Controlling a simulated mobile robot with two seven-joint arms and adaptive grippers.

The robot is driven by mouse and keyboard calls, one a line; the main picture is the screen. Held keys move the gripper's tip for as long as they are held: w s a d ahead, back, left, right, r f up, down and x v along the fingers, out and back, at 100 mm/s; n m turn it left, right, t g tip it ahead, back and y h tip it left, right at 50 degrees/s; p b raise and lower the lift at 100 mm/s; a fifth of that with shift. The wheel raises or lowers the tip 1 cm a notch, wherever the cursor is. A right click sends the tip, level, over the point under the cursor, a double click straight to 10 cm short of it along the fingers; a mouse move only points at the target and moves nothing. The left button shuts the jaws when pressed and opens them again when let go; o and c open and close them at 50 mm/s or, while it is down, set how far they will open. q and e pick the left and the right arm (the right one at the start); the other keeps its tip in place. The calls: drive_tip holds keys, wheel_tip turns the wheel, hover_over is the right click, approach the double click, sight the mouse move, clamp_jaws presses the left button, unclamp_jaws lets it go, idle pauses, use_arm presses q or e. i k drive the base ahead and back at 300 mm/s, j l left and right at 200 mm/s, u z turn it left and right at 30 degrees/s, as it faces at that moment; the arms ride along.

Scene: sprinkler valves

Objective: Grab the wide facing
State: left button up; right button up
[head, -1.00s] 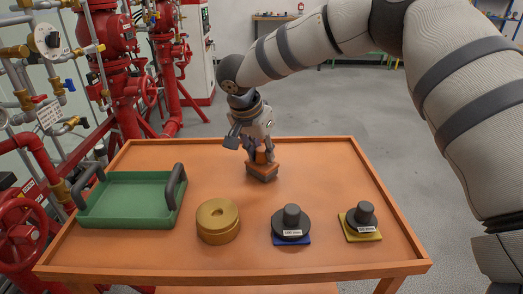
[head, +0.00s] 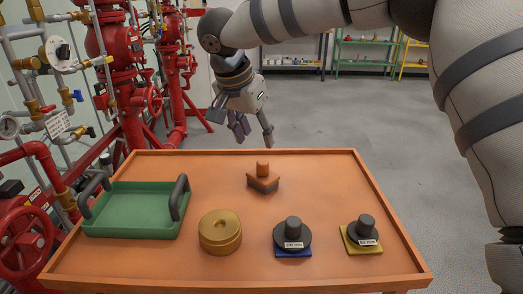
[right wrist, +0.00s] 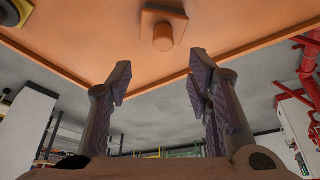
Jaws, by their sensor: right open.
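Two dark round pieces with knobs and small white labels stand at the front right of the orange table (head: 330,192). One piece (head: 293,233) is on a blue square and the other (head: 363,229) on a yellow square. My right gripper (head: 247,128) is open and empty, above and behind this block. My left gripper is not in view.
A green tray (head: 134,210) with dark handles stands at the table's left. A round brass-coloured piece (head: 220,232) sits front middle. The table has a raised rim. Red pipes and valves (head: 110,60) stand close at the left.

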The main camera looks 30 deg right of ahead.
sight(291, 234)
drive_tip(key=k, duration=1.5)
